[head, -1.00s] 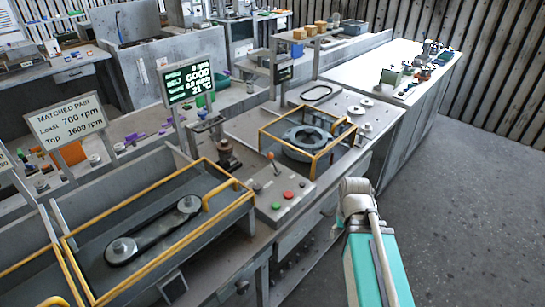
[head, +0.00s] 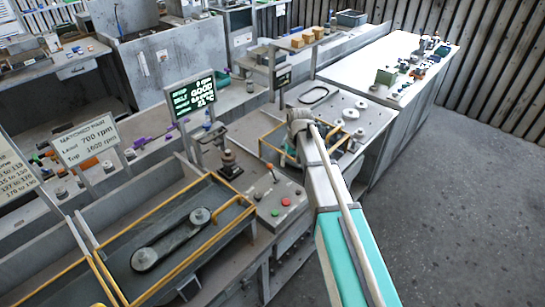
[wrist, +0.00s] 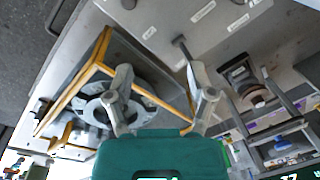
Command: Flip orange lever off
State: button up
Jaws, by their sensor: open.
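The lever (head: 273,174) stands up from the grey control panel (head: 268,203) in the head view, behind the green and red buttons. Its orange tip is hard to make out now. In the wrist view a dark rod (wrist: 182,48), likely the lever, runs down toward my right fingertip; whether they touch I cannot tell. My gripper (wrist: 158,72) is open and empty, its two fingers spread. In the head view its fingers are hidden by my arm, which reaches over the yellow-framed guard.
The yellow guard frame (wrist: 92,68) around a grey ring housing (wrist: 100,108) lies close behind my left finger. A belt unit with a yellow rail (head: 172,240) is left of the panel. A display (head: 194,95) stands behind. Open floor (head: 450,210) is at right.

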jog(key=p, duration=0.4)
send_near(270, 164)
notch_tip(270, 164, up, 2)
jog(key=d, duration=0.1)
jog(key=shift+w+a+r+n, duration=0.15)
jog(key=shift+w+a+n, duration=0.1)
jog(key=shift+n, duration=0.25)
jog(key=f+b, duration=0.4)
jog(key=a+f+b, duration=0.1)
jog(key=f+b, duration=0.8)
jog(key=shift+s+a+f+b, duration=0.3)
jog(key=shift+f+b, duration=0.05)
